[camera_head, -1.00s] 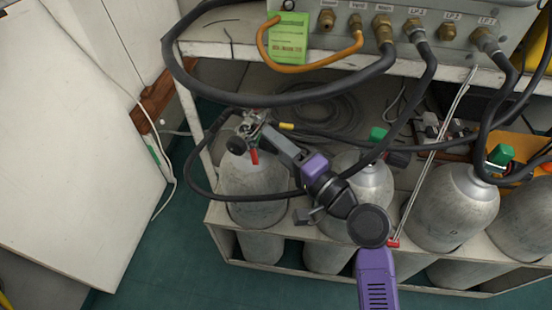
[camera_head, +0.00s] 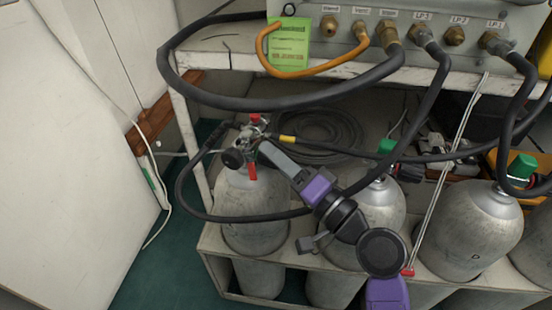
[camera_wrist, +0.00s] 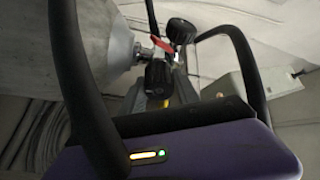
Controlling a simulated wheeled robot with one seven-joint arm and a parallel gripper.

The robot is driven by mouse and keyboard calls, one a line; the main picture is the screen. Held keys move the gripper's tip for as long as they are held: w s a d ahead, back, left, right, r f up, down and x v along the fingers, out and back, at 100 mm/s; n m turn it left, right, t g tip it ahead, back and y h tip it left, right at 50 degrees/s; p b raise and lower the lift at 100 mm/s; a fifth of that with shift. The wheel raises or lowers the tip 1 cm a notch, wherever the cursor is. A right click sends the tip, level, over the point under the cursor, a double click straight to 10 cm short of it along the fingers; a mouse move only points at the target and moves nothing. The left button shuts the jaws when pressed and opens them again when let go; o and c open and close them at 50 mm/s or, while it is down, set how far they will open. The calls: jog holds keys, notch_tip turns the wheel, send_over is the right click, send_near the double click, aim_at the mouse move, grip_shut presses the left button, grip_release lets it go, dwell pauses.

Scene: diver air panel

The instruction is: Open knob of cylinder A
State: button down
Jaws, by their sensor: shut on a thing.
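The leftmost grey cylinder (camera_head: 255,205) stands upright in the rack, with a metal valve (camera_head: 252,138) on top. A black round knob (camera_head: 233,158) is on the valve's left side, beside a red lever (camera_head: 252,170). No letter shows on the cylinder. My gripper (camera_head: 262,148) reaches in from the lower right, with its fingers shut at the valve; the exact contact is hidden. In the wrist view, the cylinder (camera_wrist: 92,45) is at upper left. One black knob (camera_wrist: 156,74) is before the grey fingers, another black knob (camera_wrist: 180,30) is farther up, and the red lever (camera_wrist: 157,41) is between.
A black hose (camera_head: 195,195) loops around the left cylinder. More cylinders (camera_head: 470,230) with green-topped valves stand to the right. The gas panel (camera_head: 450,15), with hoses, sits on the white shelf above. A white panel (camera_head: 75,170) is at left, with open floor (camera_head: 165,255) between.

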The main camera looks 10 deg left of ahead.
jog(key=c, duration=0.9)
grip_release()
jog(key=p+v, duration=0.1)
jog(key=v, duration=0.7)
